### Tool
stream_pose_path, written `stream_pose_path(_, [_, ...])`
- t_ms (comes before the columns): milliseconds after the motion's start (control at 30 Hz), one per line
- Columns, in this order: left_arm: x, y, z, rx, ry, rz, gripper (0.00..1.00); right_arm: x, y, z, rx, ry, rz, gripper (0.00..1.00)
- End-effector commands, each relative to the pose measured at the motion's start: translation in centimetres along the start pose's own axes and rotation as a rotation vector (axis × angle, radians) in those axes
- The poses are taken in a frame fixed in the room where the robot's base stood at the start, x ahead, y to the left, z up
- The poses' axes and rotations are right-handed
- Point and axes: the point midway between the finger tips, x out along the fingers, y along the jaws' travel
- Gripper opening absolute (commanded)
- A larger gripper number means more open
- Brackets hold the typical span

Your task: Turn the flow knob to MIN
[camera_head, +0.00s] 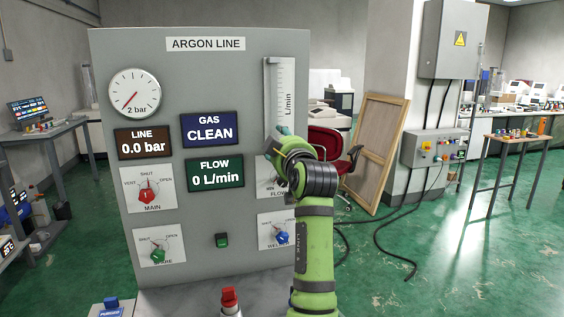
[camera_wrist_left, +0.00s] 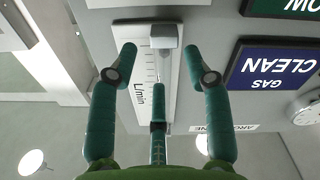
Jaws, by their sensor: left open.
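The flow knob is hidden in the head view behind my arm. Only part of its white plate (camera_head: 264,189), with the lettering FLOW cut off, shows at the panel's right. My left gripper (camera_head: 274,142) is in front of the panel above that plate, by the lower end of the flow meter (camera_head: 279,90). In the left wrist view my left gripper (camera_wrist_left: 158,62) is open, its green fingers spread on either side of the meter's grey end block (camera_wrist_left: 165,38), nothing held. I cannot tell whether they touch. The flow display (camera_head: 214,172) reads 0 L/min. My right gripper is not in view.
The panel (camera_head: 190,85) also carries a red main knob (camera_head: 149,191), a green knob (camera_head: 158,255), a blue knob (camera_head: 281,238) and a small green switch (camera_head: 222,240). The line display (camera_head: 144,142) reads 0.0 bar. A red button (camera_head: 229,297) stands in front.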

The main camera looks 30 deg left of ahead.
Motion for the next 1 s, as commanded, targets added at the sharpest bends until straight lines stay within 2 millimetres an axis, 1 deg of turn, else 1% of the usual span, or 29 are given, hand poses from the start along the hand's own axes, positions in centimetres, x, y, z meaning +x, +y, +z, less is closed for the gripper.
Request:
stream_pose_path(33, [-0.4,-0.7,1.2,-0.016,-0.002,-0.004,0.50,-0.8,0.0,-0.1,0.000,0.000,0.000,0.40])
stream_pose_path(167, [-1.9,-2.1,4.1,-0.092,-0.008,0.006,0.50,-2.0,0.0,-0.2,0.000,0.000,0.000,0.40])
stream_pose_path(200, [-2.5,-2.4,5.1,-0.116,-0.014,0.012,0.50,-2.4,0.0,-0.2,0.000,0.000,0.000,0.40])
stream_pose_path(300, [-3.8,-3.2,7.1,-0.169,-0.031,0.027,0.50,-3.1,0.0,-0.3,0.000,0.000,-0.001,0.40])
stream_pose_path(400, [-4.8,-3.7,8.5,-0.204,-0.047,0.037,0.50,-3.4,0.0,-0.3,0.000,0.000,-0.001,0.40])
stream_pose_path(500, [-5.1,-4.0,9.1,-0.222,-0.055,0.041,0.50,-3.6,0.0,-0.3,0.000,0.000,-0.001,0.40])
stream_pose_path(567, [-4.7,-3.9,9.2,-0.225,-0.056,0.042,0.50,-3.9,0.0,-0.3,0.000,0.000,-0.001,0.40])
stream_pose_path(833, [-0.7,-3.7,9.2,-0.223,-0.055,0.040,0.50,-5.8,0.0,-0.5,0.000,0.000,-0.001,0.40])
stream_pose_path(1000, [1.1,-3.6,9.4,-0.225,-0.056,0.041,0.50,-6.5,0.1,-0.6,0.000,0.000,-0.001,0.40])
